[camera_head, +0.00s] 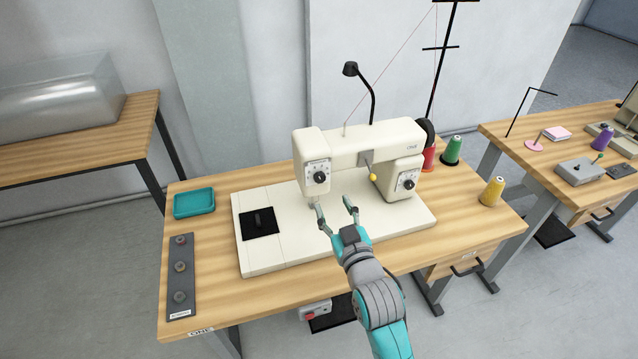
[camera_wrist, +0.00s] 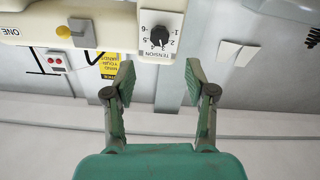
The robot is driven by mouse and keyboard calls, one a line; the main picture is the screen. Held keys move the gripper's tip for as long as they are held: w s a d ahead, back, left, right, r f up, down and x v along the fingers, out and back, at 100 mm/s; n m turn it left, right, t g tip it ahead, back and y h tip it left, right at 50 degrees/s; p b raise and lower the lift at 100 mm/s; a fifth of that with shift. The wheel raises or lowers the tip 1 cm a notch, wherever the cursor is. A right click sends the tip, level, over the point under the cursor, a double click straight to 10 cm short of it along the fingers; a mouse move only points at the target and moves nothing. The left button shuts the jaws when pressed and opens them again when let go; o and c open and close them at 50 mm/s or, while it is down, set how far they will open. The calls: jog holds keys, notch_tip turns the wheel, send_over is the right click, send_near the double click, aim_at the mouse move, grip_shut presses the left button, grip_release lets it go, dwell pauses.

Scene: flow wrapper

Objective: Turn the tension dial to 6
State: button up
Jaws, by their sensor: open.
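The tension dial (camera_wrist: 159,37) is a black knob on a white plate marked TENSION in the wrist view, which shows the machine upside down. Digits ring the knob, but its pointer setting is too small to read. In the head view the dial (camera_head: 320,177) is on the left end of the cream sewing machine (camera_head: 355,148). My gripper (camera_wrist: 158,78) is open and empty, its fingertips apart and clear of the knob. In the head view my gripper (camera_head: 333,206) is in front of the machine, low and slightly right of the dial.
A second black dial (camera_head: 407,182) is on the machine's right column. A yellow-tipped lever (camera_head: 373,177) hangs between the columns. A teal tray (camera_head: 194,203) and a grey knob panel (camera_head: 181,276) lie at the table's left.

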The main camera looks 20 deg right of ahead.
aim_at(321, 179)
jog(key=w, duration=0.9)
jog(key=shift+w, duration=0.1)
grip_shut()
